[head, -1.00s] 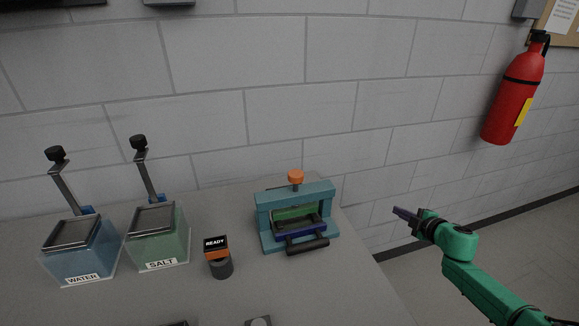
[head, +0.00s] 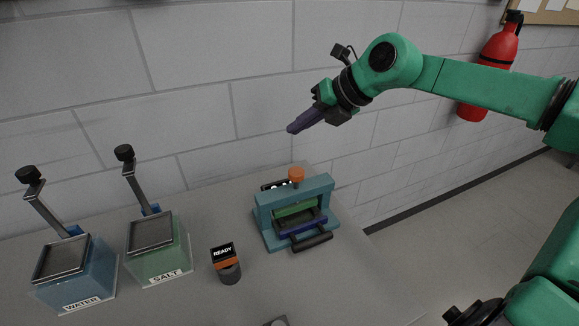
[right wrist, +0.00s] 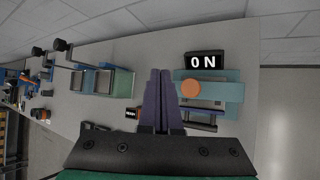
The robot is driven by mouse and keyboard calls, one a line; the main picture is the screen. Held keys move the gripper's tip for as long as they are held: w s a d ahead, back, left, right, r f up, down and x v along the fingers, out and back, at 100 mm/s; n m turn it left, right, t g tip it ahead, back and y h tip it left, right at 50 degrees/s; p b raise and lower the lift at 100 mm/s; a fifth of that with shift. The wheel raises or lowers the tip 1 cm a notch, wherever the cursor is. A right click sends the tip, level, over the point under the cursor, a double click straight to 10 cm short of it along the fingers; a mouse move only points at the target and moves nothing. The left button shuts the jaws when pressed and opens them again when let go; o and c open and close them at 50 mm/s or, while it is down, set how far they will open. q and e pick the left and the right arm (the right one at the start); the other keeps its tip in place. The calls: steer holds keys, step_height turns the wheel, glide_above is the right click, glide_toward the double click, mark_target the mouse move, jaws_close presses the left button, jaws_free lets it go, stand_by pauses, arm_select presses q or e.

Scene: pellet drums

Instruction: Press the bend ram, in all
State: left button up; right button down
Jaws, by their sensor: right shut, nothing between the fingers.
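The bend ram is a teal press frame (head: 322,187) with an orange knob (head: 296,175) on top, standing near the table's right edge. A green block (head: 295,207) shows inside the frame, with a blue tray and a dark handle (head: 312,241) at its front. My right gripper (head: 291,130) is shut and empty, in the air above the knob and apart from it. In the right wrist view the shut fingers (right wrist: 157,75) point just left of the orange knob (right wrist: 190,88). My left gripper is not in view.
A black display (right wrist: 204,60) reading "0 N" stands behind the press. A small post with a READY sign (head: 223,253) stands left of it. Lidded bins marked SALT (head: 158,255) and WATER (head: 75,275) stand farther left. A wall rises behind the table.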

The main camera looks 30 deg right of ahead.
mark_target(300, 173)
steer(key=f+b, duration=0.2)
steer(key=f, duration=0.1)
steer(key=f+b, duration=0.2)
steer(key=f, duration=0.1)
steer(key=f+b, duration=0.2)
steer(key=f, duration=0.1)
steer(key=shift+s+d+b, duration=0.1)
steer(key=shift+d+b, duration=0.15)
steer(key=shift+b, duration=0.15)
stand_by(1.6)
steer(key=shift+f+b, duration=0.3)
steer(key=shift+b, duration=0.1)
